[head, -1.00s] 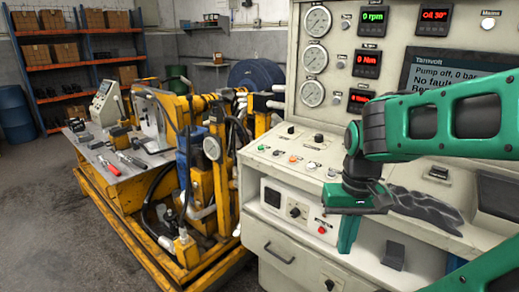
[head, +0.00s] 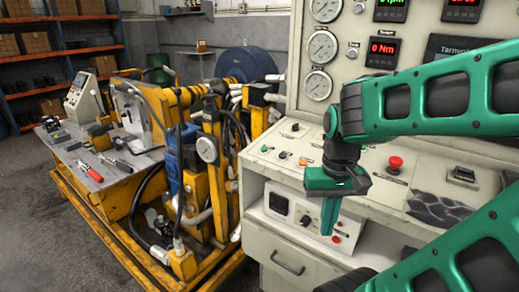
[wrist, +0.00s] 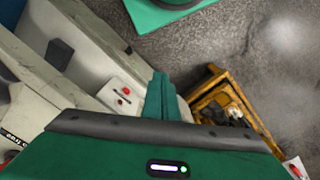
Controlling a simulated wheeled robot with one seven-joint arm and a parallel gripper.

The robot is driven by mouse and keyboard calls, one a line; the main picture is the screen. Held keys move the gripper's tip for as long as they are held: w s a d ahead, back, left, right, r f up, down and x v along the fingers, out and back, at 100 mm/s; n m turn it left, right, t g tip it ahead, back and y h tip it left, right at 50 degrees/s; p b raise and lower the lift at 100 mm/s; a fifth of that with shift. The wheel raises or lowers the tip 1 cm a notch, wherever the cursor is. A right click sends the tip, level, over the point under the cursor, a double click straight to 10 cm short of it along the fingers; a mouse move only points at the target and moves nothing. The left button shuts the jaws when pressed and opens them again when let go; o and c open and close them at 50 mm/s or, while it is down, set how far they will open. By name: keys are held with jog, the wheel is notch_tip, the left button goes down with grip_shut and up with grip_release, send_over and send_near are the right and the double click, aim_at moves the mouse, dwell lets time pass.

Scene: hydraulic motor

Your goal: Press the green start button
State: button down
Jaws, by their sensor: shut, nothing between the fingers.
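The green button (head: 264,149) is small and sits at the left end of a row on the sloped cream console. My gripper (head: 330,226) is shut and empty, its fingers pointing down in front of the console, right of the green button and lower in the picture. It is apart from that button. In the wrist view the shut fingers (wrist: 162,96) show beside a pale panel with red buttons (wrist: 126,91). I cannot make out the green button in the wrist view.
An orange button (head: 303,161) and a red mushroom button (head: 395,162) are on the same console. A socket panel with a red button (head: 336,238) is below. Gauges (head: 321,47) rise behind. A yellow-framed rig (head: 205,190) stands left, with grey floor around it.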

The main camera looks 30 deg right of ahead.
jog(key=w+d+r+h, duration=0.1)
jog(key=w+d+r, duration=0.1)
jog(key=w, duration=0.4)
jog(key=w+d+r+n+t+h, duration=0.1)
jog(key=w+d+r+h, duration=0.1)
jog(key=w, duration=0.4)
jog(key=w+d+r+t+h, duration=0.1)
jog(key=w+d+r+h, duration=0.1)
jog(key=w, duration=0.4)
jog(key=shift+d+r+n, duration=0.3)
jog(key=shift+d+r, duration=0.25)
jog(key=shift+r, duration=0.05)
jog(key=w+r+n+t+h, duration=0.1)
jog(key=w+r+t+h, duration=0.2)
jog(key=w, duration=0.5)
notch_tip(320, 180, up, 5)
jog(key=n+h, duration=0.1)
jog(key=h, duration=0.1)
send_over(264, 149)
jog(key=a, duration=0.3)
jog(key=shift+s+d+r+t, duration=0.1)
jog(key=shift+s+r+t, duration=0.05)
jog(key=shift+s+t, duration=0.3)
